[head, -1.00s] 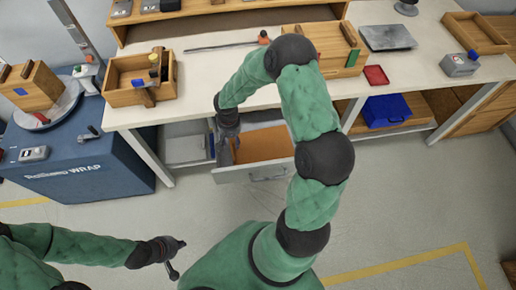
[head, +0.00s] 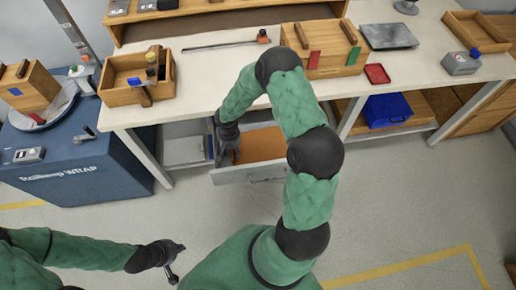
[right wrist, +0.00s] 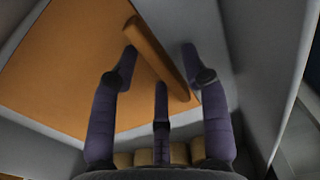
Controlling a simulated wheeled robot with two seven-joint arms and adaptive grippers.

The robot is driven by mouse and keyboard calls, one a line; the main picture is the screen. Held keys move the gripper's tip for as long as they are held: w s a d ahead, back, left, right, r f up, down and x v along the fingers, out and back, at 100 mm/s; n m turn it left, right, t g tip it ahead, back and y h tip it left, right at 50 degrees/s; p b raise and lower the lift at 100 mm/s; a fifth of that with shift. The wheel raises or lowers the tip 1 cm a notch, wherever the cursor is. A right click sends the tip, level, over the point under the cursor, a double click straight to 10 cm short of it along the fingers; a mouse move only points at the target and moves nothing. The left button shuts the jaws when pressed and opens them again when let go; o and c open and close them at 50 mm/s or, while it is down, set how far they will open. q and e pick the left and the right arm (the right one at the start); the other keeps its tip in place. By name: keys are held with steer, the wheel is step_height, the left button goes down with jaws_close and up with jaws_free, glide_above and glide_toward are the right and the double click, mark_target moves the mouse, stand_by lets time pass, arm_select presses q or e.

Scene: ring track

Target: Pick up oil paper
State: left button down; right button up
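A brown-orange bar or roll (right wrist: 153,55), possibly the oil paper, lies in the open drawer in the right wrist view. It is slanted on or just above a flat orange sheet (right wrist: 70,65) covering the drawer floor. I cannot tell whether that sheet is paper or lining. My right gripper (right wrist: 160,62) is open inside the drawer, with dark fingers on either side of the bar and a middle finger close to it. Contact is unclear. In the head view, it is at the drawer's left end (head: 230,150). My left gripper (head: 178,260) is open and empty above the floor.
The grey drawer front (head: 250,174) and its walls stand close around my right gripper. The white worktable (head: 215,65) above holds wooden boxes, a grey plate (head: 388,36) and a red tray (head: 377,74). A blue bin (head: 387,110) is on the lower shelf.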

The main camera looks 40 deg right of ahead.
steer(key=c, duration=0.7)
